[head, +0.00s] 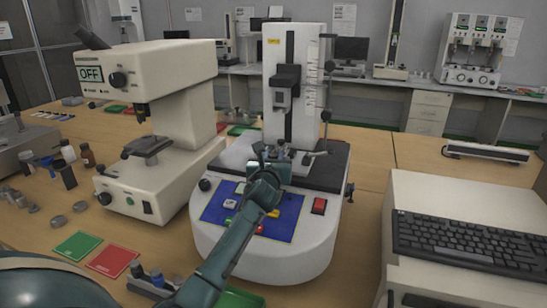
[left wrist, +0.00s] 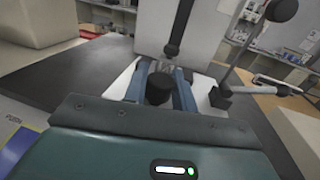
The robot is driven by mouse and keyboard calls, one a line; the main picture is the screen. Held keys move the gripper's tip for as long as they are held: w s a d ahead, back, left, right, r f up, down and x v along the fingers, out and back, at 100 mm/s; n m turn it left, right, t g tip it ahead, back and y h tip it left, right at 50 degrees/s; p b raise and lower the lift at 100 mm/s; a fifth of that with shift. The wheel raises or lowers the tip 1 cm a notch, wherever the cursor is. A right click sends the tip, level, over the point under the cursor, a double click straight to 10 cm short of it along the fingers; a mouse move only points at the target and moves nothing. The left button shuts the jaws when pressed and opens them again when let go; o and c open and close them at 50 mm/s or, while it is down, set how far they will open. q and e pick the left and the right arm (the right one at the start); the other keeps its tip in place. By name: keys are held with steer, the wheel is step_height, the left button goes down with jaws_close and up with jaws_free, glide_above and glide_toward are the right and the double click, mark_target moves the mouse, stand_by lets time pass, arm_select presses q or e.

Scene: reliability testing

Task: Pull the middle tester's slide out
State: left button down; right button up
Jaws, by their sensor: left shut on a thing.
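The middle tester (head: 305,100) is a white machine with a tall column, a dark stage plate (head: 325,170) and a rounded base with a blue control panel. My left gripper (head: 281,155) reaches over the panel to the front of the stage. In the left wrist view, its blue fingers (left wrist: 161,82) are closed around a black round knob (left wrist: 159,89) in front of the column. A pale plate (left wrist: 121,84) shows beneath the fingers. My arm and fingers hide much of the slide, so I cannot tell how far out it is. My right gripper is not in view.
A cream tester marked OFF (head: 150,75) stands to the left. A keyboard (head: 470,240) on a pale case is at the right. A thin side arm (left wrist: 240,75) stands right of the fingers.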

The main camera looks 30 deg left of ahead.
arm_select(q)
steer(key=shift+s, duration=0.1)
